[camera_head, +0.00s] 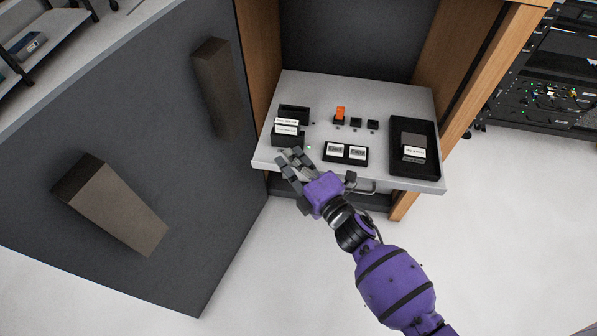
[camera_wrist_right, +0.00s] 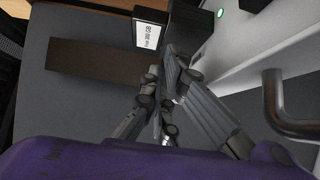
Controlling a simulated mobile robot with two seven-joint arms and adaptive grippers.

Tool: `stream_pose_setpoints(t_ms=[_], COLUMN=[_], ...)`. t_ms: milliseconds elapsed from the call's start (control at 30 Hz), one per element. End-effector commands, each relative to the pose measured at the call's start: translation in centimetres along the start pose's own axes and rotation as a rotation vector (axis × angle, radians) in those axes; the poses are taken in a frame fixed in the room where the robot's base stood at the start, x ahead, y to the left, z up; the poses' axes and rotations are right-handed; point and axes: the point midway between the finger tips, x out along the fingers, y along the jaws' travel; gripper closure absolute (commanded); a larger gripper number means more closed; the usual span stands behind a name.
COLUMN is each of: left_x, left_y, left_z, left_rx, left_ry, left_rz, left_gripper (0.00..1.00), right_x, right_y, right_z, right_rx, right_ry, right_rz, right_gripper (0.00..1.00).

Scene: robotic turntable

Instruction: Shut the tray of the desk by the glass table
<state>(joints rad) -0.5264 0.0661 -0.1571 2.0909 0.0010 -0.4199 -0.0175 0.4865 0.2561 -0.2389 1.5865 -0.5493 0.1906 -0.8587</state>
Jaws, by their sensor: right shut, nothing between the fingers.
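The light grey tray (camera_head: 310,92) sticks out of the wooden desk (camera_head: 455,45), with its near edge toward me. A metal handle (camera_head: 365,188) is on its front, and it shows at the right of the wrist view (camera_wrist_right: 280,110). My right gripper (camera_head: 288,160) is at the tray's front left corner, left of the handle. Its fingers are shut and empty; in the wrist view they (camera_wrist_right: 172,72) lie beside the pale tray (camera_wrist_right: 255,65). I cannot tell whether they touch it. My left gripper is not in view. I cannot make out a glass table.
The tray carries a black box (camera_head: 413,130), an orange-topped switch (camera_head: 340,114), a two-display unit (camera_head: 346,152) and small black parts. A large dark panel with blocky handles (camera_head: 110,200) stands at left. A rack of electronics (camera_head: 545,85) is at right. Pale floor (camera_head: 510,250) is clear at lower right.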

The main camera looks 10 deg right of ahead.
Motion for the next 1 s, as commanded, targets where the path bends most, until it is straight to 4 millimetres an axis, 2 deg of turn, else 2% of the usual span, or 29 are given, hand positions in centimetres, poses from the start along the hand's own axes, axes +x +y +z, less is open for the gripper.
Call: stream_pose_setpoints(t_ms=[200, 733, 1000], left_x=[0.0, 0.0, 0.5], left_y=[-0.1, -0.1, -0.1], left_z=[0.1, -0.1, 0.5], left_rx=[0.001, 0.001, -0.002], left_ry=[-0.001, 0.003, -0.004], left_rz=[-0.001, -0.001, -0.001], left_gripper=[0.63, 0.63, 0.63], right_x=[1.1, 1.5, 3.6], right_y=[0.0, 0.0, -0.1], right_z=[1.0, 1.5, 3.6], right_rx=[0.002, 0.001, 0.000], right_ry=[0.001, 0.001, 0.000], right_rz=[0.000, 0.000, 0.001], right_gripper=[1.00, 1.00, 1.00])
